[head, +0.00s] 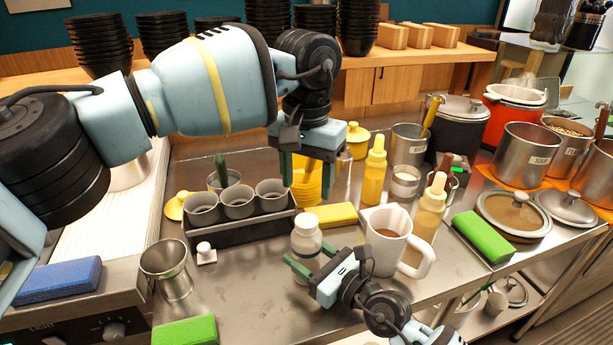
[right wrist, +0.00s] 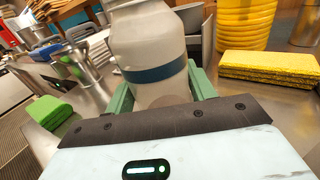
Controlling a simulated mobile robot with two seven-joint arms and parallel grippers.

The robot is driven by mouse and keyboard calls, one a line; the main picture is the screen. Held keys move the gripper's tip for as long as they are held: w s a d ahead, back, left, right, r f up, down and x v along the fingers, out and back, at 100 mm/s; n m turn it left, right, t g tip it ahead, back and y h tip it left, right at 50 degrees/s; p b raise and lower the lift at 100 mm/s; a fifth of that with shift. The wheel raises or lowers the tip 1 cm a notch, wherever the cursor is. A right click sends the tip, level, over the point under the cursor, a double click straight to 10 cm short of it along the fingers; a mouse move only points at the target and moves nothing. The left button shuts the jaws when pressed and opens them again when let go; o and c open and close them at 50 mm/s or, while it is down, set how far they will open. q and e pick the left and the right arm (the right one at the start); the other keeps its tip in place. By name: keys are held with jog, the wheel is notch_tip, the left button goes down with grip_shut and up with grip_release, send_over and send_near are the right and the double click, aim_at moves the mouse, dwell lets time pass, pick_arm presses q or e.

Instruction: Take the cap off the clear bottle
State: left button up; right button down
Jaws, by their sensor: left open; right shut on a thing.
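The bottle (head: 307,238), pale and whitish with a dark band that shows in the right wrist view (right wrist: 158,72), stands upright near the middle of the steel counter. Its white top (head: 306,221) looks like a cap in the head view; the right wrist view cuts the top off. My right gripper (head: 311,258) is shut on the bottle's lower body, with its green fingers on either side. My left gripper (head: 307,178) is open and empty, above and beyond the bottle in the head view, its fingers pointing down and apart from the cap.
A white jug (head: 383,240) with brown contents stands close right of the bottle. A yellow sponge (head: 332,215) lies behind it. A rack of metal cups (head: 240,228) stands left. A small white object (head: 206,253) and a steel cup (head: 167,270) are further left.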

aim_at(306, 220)
pick_arm(q)
jog(key=shift+f, duration=4.05)
jog(key=shift+c, duration=0.4)
